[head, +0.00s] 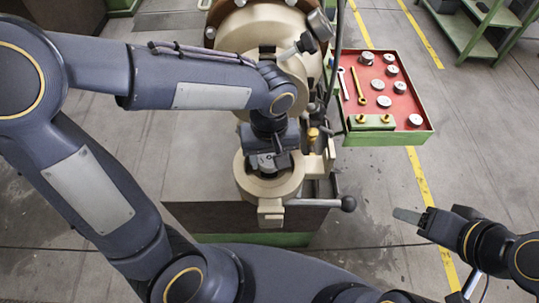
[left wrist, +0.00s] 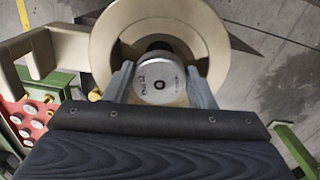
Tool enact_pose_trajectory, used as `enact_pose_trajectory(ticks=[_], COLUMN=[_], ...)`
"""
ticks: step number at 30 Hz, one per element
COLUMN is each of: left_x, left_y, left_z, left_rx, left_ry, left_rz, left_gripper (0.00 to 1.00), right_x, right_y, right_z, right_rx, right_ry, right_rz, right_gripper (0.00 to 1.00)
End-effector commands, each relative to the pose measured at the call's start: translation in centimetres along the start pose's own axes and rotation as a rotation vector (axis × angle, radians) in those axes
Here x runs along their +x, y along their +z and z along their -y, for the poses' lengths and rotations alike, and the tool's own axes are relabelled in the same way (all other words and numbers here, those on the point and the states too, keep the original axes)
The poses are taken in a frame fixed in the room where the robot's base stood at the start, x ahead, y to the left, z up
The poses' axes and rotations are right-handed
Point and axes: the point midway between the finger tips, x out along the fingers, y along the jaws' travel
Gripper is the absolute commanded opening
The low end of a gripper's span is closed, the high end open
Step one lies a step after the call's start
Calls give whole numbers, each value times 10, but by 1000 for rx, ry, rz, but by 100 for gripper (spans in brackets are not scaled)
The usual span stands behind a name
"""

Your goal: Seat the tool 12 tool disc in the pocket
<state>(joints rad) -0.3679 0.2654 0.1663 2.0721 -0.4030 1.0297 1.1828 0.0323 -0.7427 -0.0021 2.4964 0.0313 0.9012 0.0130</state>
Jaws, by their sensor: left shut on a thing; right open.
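The tool 12 tool disc (left wrist: 160,84) is a silver round disc with a dark centre hole, its face marked with a 12. My left gripper (left wrist: 160,88) is shut on it, a finger at each side. Behind it in the left wrist view is the beige ring-shaped holder (left wrist: 105,45) with a dark round pocket (left wrist: 158,46), partly covered by the disc. In the head view my left gripper (head: 270,162) is over the holder (head: 271,187); the disc is mostly hidden there. I cannot tell whether disc and pocket touch. My right gripper (head: 408,215) is open and empty, off to the right.
A red tray (head: 400,112) with a green edge holds several silver discs, wrenches and a green block with brass pieces. A lever with a dark ball knob (head: 348,204) sticks out right of the holder. The large beige machine (head: 255,30) stands behind.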

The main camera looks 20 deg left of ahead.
Motion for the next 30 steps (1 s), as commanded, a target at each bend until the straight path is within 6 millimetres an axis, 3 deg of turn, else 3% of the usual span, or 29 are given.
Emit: enact_pose_trajectory(ticks=[21, 30], left_x=[22, 22], left_y=[0, 1], left_z=[0, 0], left_rx=[0, 0], left_ry=[0, -1], left_rz=[1, 2], left_gripper=[23, 23], right_x=[16, 16], right_y=[8, 8], right_z=[-7, -7], right_rx=[0, 0], right_ry=[0, 0], right_rz=[0, 0], right_gripper=[59, 59])
